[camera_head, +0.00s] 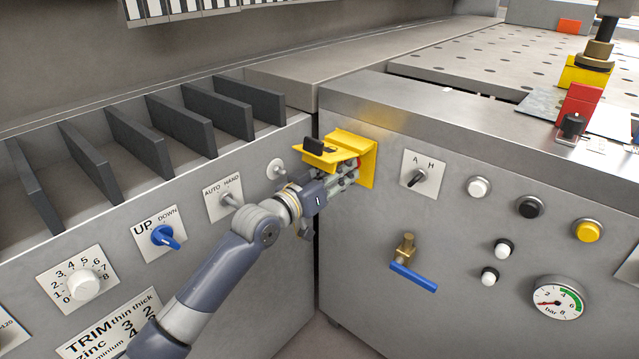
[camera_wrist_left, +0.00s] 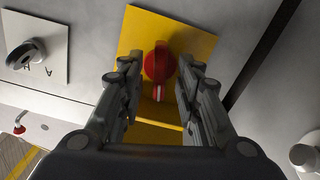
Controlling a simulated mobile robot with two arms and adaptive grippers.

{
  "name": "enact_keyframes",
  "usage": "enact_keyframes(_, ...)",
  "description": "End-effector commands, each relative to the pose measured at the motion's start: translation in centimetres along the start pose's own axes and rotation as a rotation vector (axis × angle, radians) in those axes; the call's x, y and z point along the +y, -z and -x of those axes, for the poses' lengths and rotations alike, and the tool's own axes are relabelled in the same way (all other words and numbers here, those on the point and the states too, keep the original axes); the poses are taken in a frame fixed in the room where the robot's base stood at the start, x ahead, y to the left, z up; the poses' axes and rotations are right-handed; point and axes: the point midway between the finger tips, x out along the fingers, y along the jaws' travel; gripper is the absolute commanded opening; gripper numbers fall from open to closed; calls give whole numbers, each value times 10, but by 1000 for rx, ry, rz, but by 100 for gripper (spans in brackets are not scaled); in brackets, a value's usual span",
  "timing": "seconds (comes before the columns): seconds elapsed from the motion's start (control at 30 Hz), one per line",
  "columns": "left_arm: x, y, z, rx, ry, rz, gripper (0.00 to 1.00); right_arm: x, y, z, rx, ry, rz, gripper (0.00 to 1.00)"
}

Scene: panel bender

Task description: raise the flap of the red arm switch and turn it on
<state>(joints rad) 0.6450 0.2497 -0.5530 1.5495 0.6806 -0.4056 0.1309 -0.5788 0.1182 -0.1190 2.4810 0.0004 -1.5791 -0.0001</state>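A yellow plate (camera_head: 368,160) is fixed to the front panel. Its yellow flap (camera_head: 325,157), with a black tab (camera_head: 318,146) on it, sticks out from the panel, roughly level. A bit of the red switch (camera_head: 357,162) shows below the flap. In the left wrist view the red switch (camera_wrist_left: 159,64) stands on the yellow plate (camera_wrist_left: 195,38), with a small white-striped red part beside it. My left gripper (camera_head: 346,178) is just under the flap. Its fingers (camera_wrist_left: 158,95) are apart, one on each side of the red switch, with no clear contact. My right gripper is not in view.
An A/H selector (camera_head: 415,178) is right of the yellow plate, with push buttons, a blue-handled valve (camera_head: 413,277) and a gauge (camera_head: 558,303) beyond. An AUTO/HAND selector (camera_head: 229,200) and a blue UP/DOWN knob (camera_head: 165,238) are on the left panel. A worktop edge overhangs above.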

Motion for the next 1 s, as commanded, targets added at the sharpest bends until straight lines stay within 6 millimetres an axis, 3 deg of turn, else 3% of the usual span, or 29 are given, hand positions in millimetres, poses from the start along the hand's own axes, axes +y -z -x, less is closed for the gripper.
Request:
enact_keyframes(0.5, -2, -1, 91, -3, 3, -4, 32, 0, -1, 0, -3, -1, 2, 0)
enact_keyframes(0.7, -1, -1, 106, -2, 3, -2, 32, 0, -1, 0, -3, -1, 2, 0)
enact_keyframes(1.0, -1, 0, 107, -1, 2, -2, 32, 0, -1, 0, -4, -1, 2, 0)
